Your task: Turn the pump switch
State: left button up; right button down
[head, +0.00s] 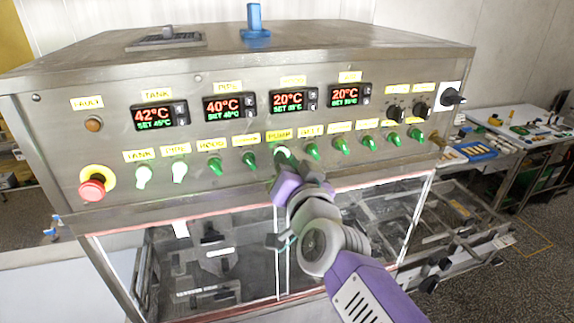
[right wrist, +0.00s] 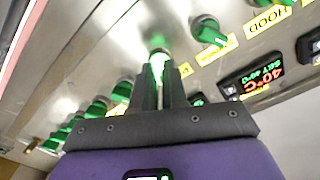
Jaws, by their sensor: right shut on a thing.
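The pump switch (head: 282,152) is a green knob in the row along the steel control panel, below a yellow label that appears to read PUMP. It glows pale green. My right gripper (head: 281,168), purple and grey, reaches up to it from below and partly covers it. In the right wrist view the two dark fingers (right wrist: 160,88) are shut on the glowing pump switch (right wrist: 158,64), one on each side. The knob's exact angle is hard to tell behind the fingers. My left gripper is not in view.
Neighbouring green knobs stand close on both sides, including the hood switch (head: 215,163) and the belt switch (head: 312,150). The tank switch (head: 143,175) and the one beside it glow pale. A red emergency button (head: 92,188) is at far left. Temperature displays (head: 230,106) sit above.

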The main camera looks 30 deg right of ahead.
jog(key=shift+m, duration=0.3)
dwell(0.4)
jog(key=c, duration=1.2)
grip_release()
jog(key=shift+o, duration=0.2)
jog(key=shift+s, duration=0.1)
jog(key=v, duration=0.7)
jog(key=shift+b, duration=0.45)
jog(key=shift+s+a, duration=0.1)
jog(key=shift+s, duration=0.05)
